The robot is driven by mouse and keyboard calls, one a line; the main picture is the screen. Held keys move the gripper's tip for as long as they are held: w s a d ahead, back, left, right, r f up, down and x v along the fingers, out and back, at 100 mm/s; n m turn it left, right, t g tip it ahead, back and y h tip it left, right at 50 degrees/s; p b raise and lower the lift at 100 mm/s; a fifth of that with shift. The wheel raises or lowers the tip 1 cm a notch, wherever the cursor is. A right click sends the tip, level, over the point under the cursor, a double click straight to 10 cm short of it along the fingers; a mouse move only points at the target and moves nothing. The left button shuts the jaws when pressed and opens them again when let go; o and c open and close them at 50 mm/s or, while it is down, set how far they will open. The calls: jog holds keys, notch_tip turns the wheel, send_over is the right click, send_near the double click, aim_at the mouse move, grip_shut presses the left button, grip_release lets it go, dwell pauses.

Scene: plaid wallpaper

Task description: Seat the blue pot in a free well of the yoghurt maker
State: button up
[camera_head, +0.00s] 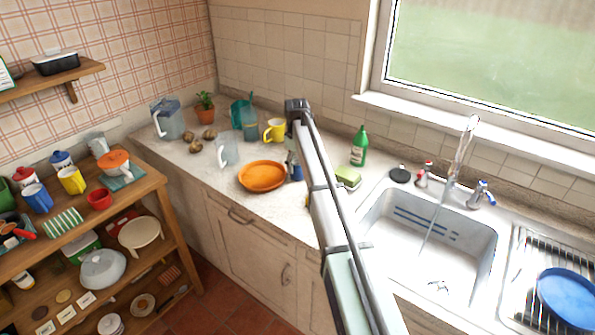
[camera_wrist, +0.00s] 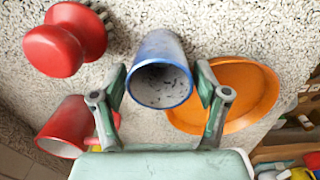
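The blue pot (camera_wrist: 161,47) is an open cup with a pale speckled inside. In the wrist view it is between the two fingers of my gripper (camera_wrist: 161,82). A narrow strip of counter shows on each side of it, so the fingers look open around it without touching. In the head view my gripper (camera_head: 295,150) is low over the counter, right of the orange plate, and a small blue part of the pot (camera_head: 297,172) shows below it. I cannot make out the yoghurt maker or its wells in either view; my arm covers part of the counter.
The orange plate (camera_head: 262,176) is close beside the pot. A red cup (camera_wrist: 62,128) and a red spool-shaped thing (camera_wrist: 65,45) are on the other side in the wrist view. A green sponge (camera_head: 347,177), green bottle (camera_head: 359,147) and sink (camera_head: 425,245) lie right of my arm.

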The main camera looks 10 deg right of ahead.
jog(key=c, duration=0.8)
jog(key=shift+r, duration=0.1)
